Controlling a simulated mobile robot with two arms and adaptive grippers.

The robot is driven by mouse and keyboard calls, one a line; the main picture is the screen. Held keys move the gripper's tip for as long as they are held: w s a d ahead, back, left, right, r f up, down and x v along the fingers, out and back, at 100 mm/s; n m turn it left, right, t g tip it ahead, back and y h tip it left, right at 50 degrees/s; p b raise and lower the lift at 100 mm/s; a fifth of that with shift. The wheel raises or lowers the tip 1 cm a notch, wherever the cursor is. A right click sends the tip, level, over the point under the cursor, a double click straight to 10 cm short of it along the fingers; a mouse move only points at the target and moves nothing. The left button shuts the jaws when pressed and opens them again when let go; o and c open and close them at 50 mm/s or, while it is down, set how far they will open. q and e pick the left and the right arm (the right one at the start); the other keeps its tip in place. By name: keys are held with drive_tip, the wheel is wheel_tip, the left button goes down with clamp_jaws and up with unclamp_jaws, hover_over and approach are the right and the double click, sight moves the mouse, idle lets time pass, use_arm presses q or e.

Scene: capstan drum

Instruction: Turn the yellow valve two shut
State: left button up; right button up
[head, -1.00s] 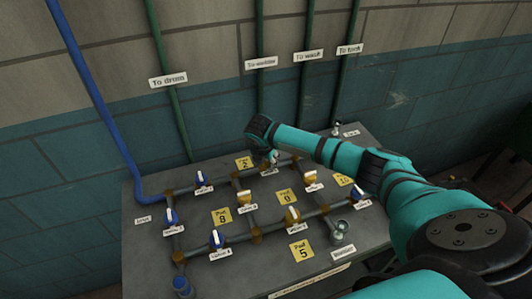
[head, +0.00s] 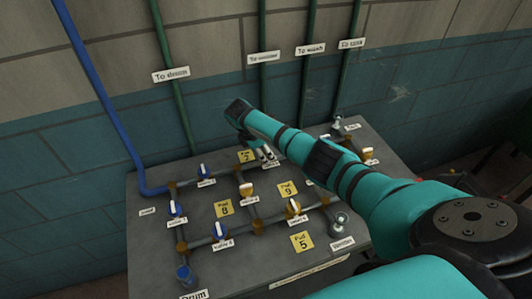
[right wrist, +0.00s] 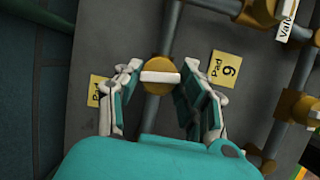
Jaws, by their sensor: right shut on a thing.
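In the right wrist view a yellow valve (right wrist: 158,84) with a white bar handle sits on a grey pipe. Its handle lies crosswise to the pipe. My right gripper (right wrist: 157,72) is shut on this handle, with a finger at each end of the bar. In the head view my right gripper (head: 267,156) reaches down to the panel's back pipe, beside the Pad 2 sign (head: 247,156), and hides the valve there. I cannot read that valve's label. My left gripper is not in view.
The grey panel (head: 120,262) carries other yellow valves, one near the middle (head: 246,190) and one at the front (head: 294,207), and several blue valves (head: 219,231). A blue pipe (head: 100,90) and several green pipes climb the wall. My right arm covers the panel's right part.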

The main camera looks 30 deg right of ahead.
drive_tip(key=shift+m+g+b, duration=0.3)
drive_tip(key=shift+m+g, duration=0.1)
drive_tip(key=shift+m, duration=0.4)
drive_tip(key=o, duration=1.1)
drive_tip(key=shift+o, duration=0.2)
drive_tip(key=v, duration=1.2)
drive_tip(key=shift+d, duration=0.15)
